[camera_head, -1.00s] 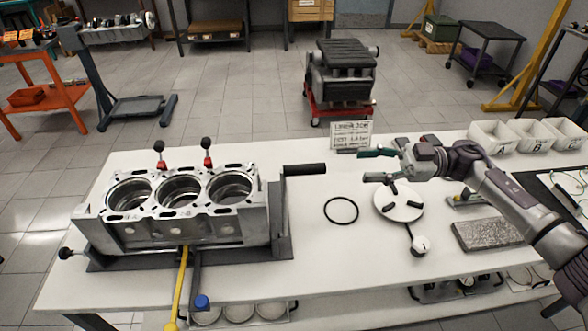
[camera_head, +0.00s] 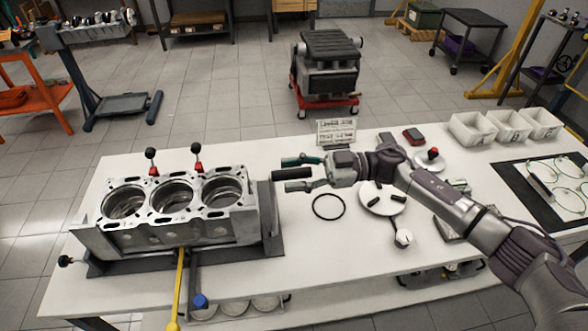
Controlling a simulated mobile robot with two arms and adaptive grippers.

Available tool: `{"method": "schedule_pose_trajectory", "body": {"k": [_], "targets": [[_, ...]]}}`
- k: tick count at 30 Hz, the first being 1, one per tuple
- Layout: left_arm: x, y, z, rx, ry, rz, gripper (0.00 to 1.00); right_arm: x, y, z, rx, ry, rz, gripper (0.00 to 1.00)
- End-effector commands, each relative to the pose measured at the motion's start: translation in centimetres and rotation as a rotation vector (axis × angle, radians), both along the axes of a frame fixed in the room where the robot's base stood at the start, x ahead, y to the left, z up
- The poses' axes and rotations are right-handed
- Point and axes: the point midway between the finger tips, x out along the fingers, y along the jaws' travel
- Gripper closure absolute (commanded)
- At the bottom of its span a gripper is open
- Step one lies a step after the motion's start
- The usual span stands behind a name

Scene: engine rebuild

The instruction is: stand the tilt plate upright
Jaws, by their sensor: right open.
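The engine block (camera_head: 170,213) with its three open bores sits at the left of the bench on a dark fixture. A dark grey plate (camera_head: 269,215), which I take to be the tilt plate, stands at the block's right end. A black handle (camera_head: 291,174) sticks out to the right from its top. My right gripper (camera_head: 284,174) is open, with one finger above and one below the handle in the picture. Whether the fingers touch it I cannot tell. My left gripper is not in view.
A black ring (camera_head: 329,207) and a round white disc (camera_head: 378,206) lie on the bench right of the handle. A yellow bar (camera_head: 179,285) and a blue knob (camera_head: 200,301) are at the front edge. White bins (camera_head: 472,128) stand at the back right.

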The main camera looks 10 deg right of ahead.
Motion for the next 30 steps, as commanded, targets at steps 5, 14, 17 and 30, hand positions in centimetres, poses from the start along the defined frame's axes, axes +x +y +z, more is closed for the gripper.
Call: {"method": "schedule_pose_trajectory", "body": {"k": [5, 14, 17, 30], "targets": [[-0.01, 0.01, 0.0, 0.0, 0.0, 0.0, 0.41, -0.01, 0.11, -0.06, 0.0, 0.0, 0.0, 0.51], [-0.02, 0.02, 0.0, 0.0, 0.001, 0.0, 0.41, -0.01, 0.08, -0.05, 0.0, 0.0, 0.0, 0.87], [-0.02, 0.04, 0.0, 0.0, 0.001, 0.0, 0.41, 0.0, 0.08, -0.04, 0.0, 0.0, 0.0, 1.0], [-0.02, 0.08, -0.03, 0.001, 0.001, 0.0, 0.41, -0.13, 0.3, -0.04, 0.0, -0.011, 0.001, 1.0]]}}
